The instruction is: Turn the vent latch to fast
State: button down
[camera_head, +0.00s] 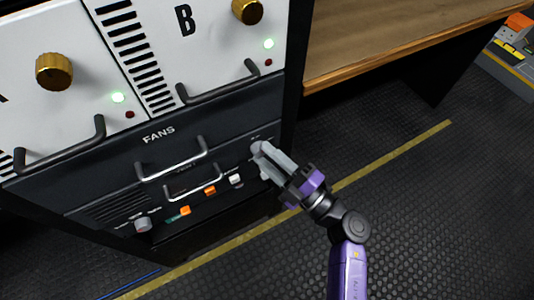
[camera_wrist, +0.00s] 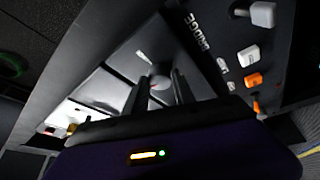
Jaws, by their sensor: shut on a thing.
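My gripper (camera_head: 264,160) is at the right end of the dark FANS panel (camera_head: 112,157), with its fingertips against the panel front. In the wrist view, the two dark fingers (camera_wrist: 159,88) stand close to the panel with a narrow gap between them. The jaws are shut on a small part at the panel, which I take to be the vent latch. The fingers cover most of it, so its angle cannot be told. Small lettering above the fingertips is too blurred to read.
Left of my gripper are a white switch (camera_head: 236,179), orange switches (camera_head: 210,190) and a grey knob (camera_head: 143,224). Bar handles (camera_head: 172,160) stick out from the panel. White units with brass knobs (camera_head: 54,71) sit above. A wooden desk (camera_head: 390,40) is at right; the floor below is clear.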

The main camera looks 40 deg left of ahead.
jog(key=shift+r+n+g+h+p, duration=0.15)
jog(key=shift+n+g+h+p, duration=0.3)
jog(key=shift+n, duration=1.35)
jog(key=c, duration=1)
grip_release()
jog(key=shift+c, duration=0.2)
jog(key=shift+d, duration=0.15)
jog(key=d, duration=0.7)
jog(key=shift+d+f+p, duration=0.25)
jog(key=shift+f+p, duration=0.1)
jog(key=shift+f, duration=0.1)
jog(key=shift+w+t, duration=0.15)
jog(key=shift+t, duration=0.1)
